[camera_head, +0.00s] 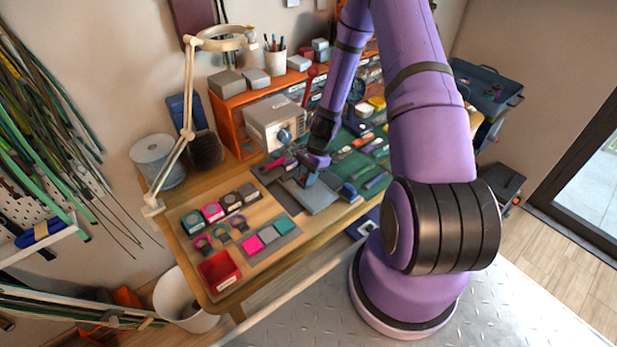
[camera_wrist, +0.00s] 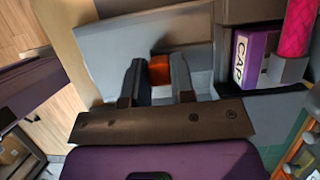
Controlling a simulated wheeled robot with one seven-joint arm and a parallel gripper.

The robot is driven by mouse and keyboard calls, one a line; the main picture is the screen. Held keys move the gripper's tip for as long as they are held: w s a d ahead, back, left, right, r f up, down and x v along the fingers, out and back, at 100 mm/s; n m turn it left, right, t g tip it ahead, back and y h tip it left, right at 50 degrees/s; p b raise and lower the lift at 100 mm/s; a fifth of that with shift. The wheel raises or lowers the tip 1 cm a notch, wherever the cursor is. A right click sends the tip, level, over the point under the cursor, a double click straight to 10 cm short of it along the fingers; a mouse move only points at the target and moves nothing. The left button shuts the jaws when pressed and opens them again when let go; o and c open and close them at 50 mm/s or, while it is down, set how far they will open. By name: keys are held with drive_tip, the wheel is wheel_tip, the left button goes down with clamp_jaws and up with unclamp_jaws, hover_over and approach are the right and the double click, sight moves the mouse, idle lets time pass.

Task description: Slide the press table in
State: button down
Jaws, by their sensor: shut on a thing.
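The press table, a flat grey plate (camera_head: 312,197), lies on the wooden workbench in front of a grey box-shaped machine with a blue knob (camera_head: 277,124). In the wrist view the grey plate (camera_wrist: 105,48) spreads beyond and beside my fingers. My gripper (camera_wrist: 159,75) has its two dark fingers either side of a small orange block (camera_wrist: 159,70), shut on it. The block appears to be at the plate, but how it joins is hidden. In the head view my gripper (camera_head: 309,172) is low over the plate, and its fingertips are hard to make out.
A purple box lettered CAP (camera_wrist: 247,58) and a pink braided cord piece (camera_wrist: 297,28) stand close to my gripper's right in the wrist view. A green mat (camera_head: 362,165) with small parts lies right of the plate. A red tray (camera_head: 220,271) sits at the bench's front left.

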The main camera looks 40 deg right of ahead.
drive_tip(key=c, duration=1)
unclamp_jaws()
drive_tip(key=shift+w, duration=0.15)
drive_tip(key=shift+o, duration=0.2)
drive_tip(key=v, duration=1.1)
drive_tip(key=shift+a, duration=0.1)
